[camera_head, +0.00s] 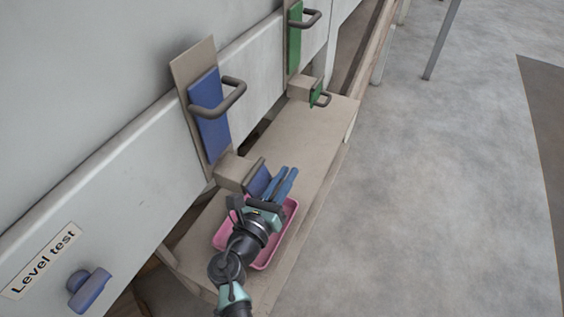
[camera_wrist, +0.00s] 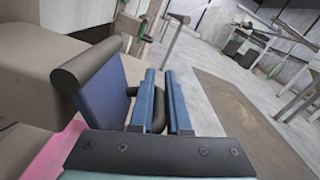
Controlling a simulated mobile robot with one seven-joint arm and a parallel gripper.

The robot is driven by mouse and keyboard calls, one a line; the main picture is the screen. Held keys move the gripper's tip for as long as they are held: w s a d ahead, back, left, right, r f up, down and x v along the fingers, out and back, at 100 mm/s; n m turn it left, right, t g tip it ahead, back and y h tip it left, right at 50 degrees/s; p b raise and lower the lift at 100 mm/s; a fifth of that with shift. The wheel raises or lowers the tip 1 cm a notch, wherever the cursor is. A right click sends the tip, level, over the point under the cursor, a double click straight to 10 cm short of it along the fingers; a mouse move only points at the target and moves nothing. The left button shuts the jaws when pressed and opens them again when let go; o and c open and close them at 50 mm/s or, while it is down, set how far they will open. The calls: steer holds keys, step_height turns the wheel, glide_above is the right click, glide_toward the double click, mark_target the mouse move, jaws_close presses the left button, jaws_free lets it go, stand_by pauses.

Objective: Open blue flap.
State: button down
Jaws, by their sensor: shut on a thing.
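The small blue flap (camera_head: 260,182) sits at the mouth of the beige spout (camera_head: 234,171), low on the machine wall. In the wrist view the blue flap (camera_wrist: 103,100) has a dark rounded bar along its top, and its dark handle (camera_wrist: 158,112) shows between my fingers. My gripper (camera_head: 284,184) has blue fingers; in the wrist view the gripper (camera_wrist: 165,95) is shut on the handle. I cannot tell how far the flap stands from the spout opening.
A larger blue plate (camera_head: 209,115) with a dark handle is above the spout. A pink tray (camera_head: 270,254) sits on the beige shelf (camera_head: 290,150) under my gripper. A green plate (camera_head: 294,38) and small green flap (camera_head: 316,92) are farther along. The floor right is clear.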

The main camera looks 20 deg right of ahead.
step_height(320, 180, up, 6)
steer(key=n+p, duration=1)
steer(key=p, duration=0.3)
steer(key=shift+n+p, duration=0.3)
steer(key=shift+w, duration=0.15)
steer(key=c, duration=1.2)
jaws_free()
steer(key=shift+o, duration=0.2)
steer(key=shift+a, duration=0.1)
steer(key=p+v, duration=0.1)
steer(key=v, duration=1.2)
